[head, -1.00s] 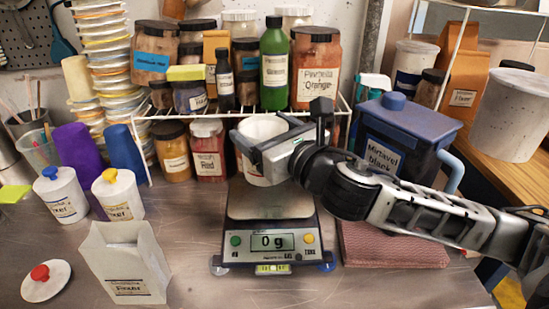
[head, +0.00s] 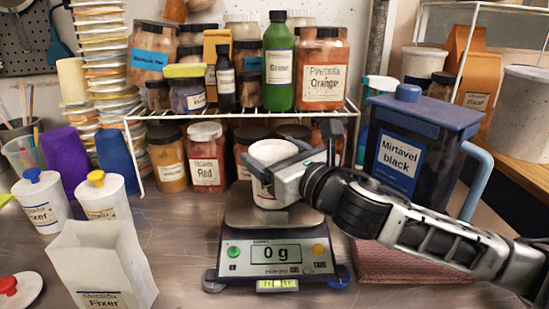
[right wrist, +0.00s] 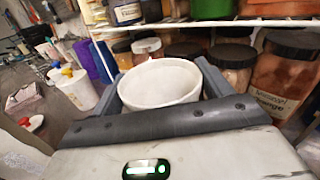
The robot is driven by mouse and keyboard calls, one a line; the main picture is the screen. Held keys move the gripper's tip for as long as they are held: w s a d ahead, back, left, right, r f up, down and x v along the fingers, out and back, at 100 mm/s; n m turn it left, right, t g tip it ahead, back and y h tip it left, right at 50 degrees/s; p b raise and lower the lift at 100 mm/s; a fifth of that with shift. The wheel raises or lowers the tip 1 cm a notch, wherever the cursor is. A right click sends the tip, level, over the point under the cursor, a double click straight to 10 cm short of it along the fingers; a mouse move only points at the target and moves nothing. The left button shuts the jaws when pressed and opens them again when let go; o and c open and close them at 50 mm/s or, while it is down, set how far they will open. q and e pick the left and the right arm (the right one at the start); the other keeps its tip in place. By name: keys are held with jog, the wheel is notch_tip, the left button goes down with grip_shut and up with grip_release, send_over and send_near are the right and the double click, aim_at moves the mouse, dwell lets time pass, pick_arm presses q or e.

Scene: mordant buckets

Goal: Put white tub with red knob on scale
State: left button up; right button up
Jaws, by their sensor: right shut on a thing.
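A white open tub (head: 262,193) with a label is between the fingers of my right gripper (head: 268,158), which is shut on it. The tub is upright over the rear of the scale's plate (head: 237,210); whether its base touches the plate I cannot tell. The scale (head: 275,262) display reads 0 g. In the right wrist view the tub's open rim (right wrist: 160,82) shows between the fingers. A white lid with a red knob (head: 10,286) lies apart on the bench at far left, partly cut off. My left gripper is not in view.
A white Fixer bag (head: 97,260) stands left of the scale, with blue-knobbed (head: 42,203) and yellow-knobbed (head: 104,198) tubs behind. A jar rack (head: 180,114) stands behind the scale. A dark blue Mirtavel black container (head: 408,150) stands at right, near a folded reddish cloth (head: 400,262).

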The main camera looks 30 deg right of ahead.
jog(key=shift+f, duration=0.15)
jog(key=o, duration=1)
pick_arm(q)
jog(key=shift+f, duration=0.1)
pick_arm(e)
jog(key=shift+o, duration=0.2)
jog(key=s+b, duration=0.1)
jog(key=s, duration=0.2)
jog(key=shift+s+d, duration=0.15)
jog(key=shift+d, duration=0.05)
pick_arm(q)
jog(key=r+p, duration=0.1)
jog(key=p, duration=0.2)
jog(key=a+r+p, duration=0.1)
jog(key=p, duration=0.2)
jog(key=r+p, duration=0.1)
jog(key=p, duration=0.2)
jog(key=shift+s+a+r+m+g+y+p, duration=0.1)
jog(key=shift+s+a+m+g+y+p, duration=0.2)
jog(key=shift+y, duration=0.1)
pick_arm(e)
jog(key=s+d, duration=0.1)
jog(key=s, duration=0.7)
jog(key=shift+s+d, duration=0.15)
jog(key=shift+s, duration=0.15)
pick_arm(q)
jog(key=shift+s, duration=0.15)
